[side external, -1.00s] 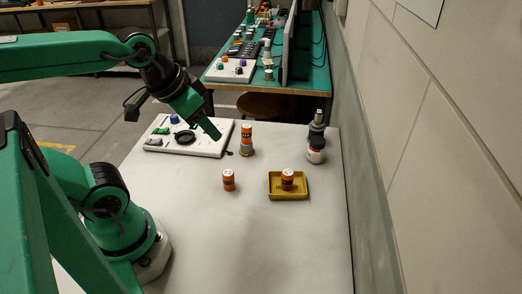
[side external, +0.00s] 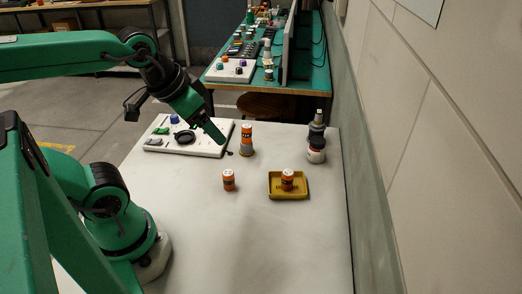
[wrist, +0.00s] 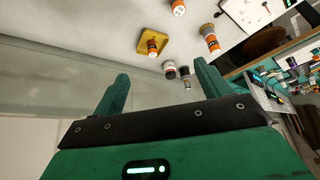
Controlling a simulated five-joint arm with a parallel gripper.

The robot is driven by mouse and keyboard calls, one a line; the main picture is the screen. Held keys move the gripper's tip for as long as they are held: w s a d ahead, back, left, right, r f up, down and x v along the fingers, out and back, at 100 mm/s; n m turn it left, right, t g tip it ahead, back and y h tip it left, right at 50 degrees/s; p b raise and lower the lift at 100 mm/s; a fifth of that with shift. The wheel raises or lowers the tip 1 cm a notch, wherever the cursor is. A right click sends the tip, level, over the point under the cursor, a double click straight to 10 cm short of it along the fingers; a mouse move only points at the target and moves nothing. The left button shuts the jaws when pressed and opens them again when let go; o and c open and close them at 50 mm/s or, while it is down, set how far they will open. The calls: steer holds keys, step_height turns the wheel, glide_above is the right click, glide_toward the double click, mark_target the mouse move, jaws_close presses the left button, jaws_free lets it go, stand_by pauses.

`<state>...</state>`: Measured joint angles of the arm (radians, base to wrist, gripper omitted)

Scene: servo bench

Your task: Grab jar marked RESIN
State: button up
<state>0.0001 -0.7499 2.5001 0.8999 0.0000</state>
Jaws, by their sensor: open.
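Three orange jars with white lids and dark labels stand on the white table; I cannot read which one is marked RESIN. One jar (side external: 229,180) stands on the bare table; it also shows in the wrist view (wrist: 178,7). One jar (side external: 288,180) stands in a yellow tray (side external: 273,194); the wrist view shows it too (wrist: 152,47). One jar (side external: 246,132) stands on a grey round base (side external: 246,150). My gripper (side external: 217,137) is open and empty, left of the raised jar and above the table. Its fingers are spread in the wrist view (wrist: 161,75).
A white panel (side external: 205,149) with a black ring and coloured knobs lies at the back left. A dark and white upright device (side external: 316,140) stands at the back right, close to the wall. The front of the table is clear.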

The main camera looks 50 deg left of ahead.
steer(key=shift+w+r, duration=0.1)
steer(key=n+g, duration=0.2)
steer(key=g, duration=0.2)
glide_above(318, 140)
steer(key=s, duration=0.7)
step_height(318, 140, down, 6)
steer(key=shift+g, duration=0.8)
steer(key=w+f, duration=0.2)
steer(key=f, duration=0.1)
steer(key=w+f, duration=0.2)
steer(key=f, duration=0.1)
steer(key=w+f, duration=0.3)
steer(key=f, duration=0.1)
steer(key=shift+w+f, duration=0.15)
steer(key=shift+f, duration=0.05)
steer(key=shift+f, duration=0.15)
